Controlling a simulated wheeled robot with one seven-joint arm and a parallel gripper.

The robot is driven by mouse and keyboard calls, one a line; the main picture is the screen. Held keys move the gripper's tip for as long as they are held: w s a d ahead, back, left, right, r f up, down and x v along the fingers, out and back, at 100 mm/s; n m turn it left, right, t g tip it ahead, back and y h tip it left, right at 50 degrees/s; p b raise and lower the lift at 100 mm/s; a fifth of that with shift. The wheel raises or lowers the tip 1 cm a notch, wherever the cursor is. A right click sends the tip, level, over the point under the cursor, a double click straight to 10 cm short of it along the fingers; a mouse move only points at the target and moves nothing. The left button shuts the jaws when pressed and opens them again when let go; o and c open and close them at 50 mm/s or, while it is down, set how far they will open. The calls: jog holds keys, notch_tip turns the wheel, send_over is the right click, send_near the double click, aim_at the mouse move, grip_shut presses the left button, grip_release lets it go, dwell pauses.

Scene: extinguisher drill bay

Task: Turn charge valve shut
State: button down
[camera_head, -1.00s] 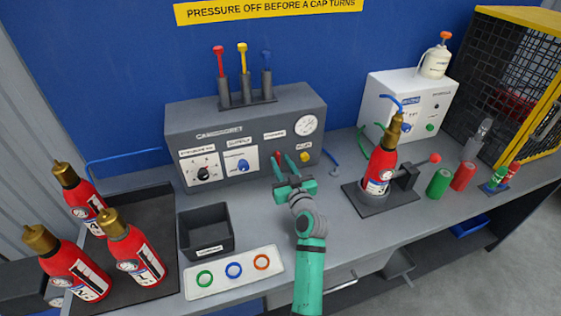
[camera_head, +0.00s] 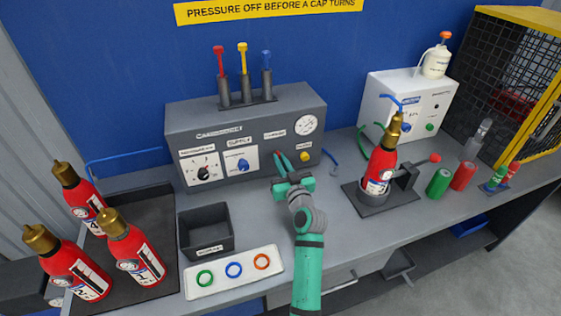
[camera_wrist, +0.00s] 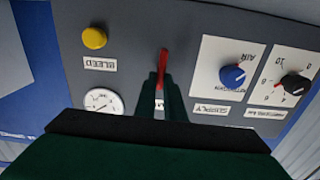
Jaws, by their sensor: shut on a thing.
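The charge valve's red lever (camera_wrist: 163,60) shows in the wrist view on the grey panel, between the yellow bleed button and the blue supply knob. It points nearly straight up in that picture. My gripper (camera_wrist: 163,88) is shut on the lever, one dark green finger on each side. The lever's lower part and most of the label under it are hidden by the fingers. In the head view my gripper (camera_head: 281,162) reaches the front of the grey charging panel (camera_head: 225,120), and its fingers mostly hide the lever.
The bleed button (camera_head: 305,156) and round gauge (camera_head: 306,125) sit right of my gripper. The blue supply knob (camera_head: 243,165) and black selector knob (camera_head: 204,173) are left. A red extinguisher (camera_head: 381,165) stands in a holder at right. A ring tray (camera_head: 215,286) lies front left.

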jog(key=shift+w+d+f+m, duration=0.1)
jog(key=shift+d+f+m, duration=0.15)
jog(key=shift+m, duration=2.65)
jog(key=shift+w+d+f+m, duration=0.1)
jog(key=shift+d+f+m, duration=0.2)
jog(key=shift+m, duration=2.6)
jog(key=shift+w+d+f+m, duration=0.1)
jog(key=shift+d+f+m, duration=0.15)
jog(key=shift+m, duration=2.65)
jog(key=c, duration=1.8)
grip_release()
jog(key=shift+c, duration=0.2)
jog(key=shift+s, duration=0.1)
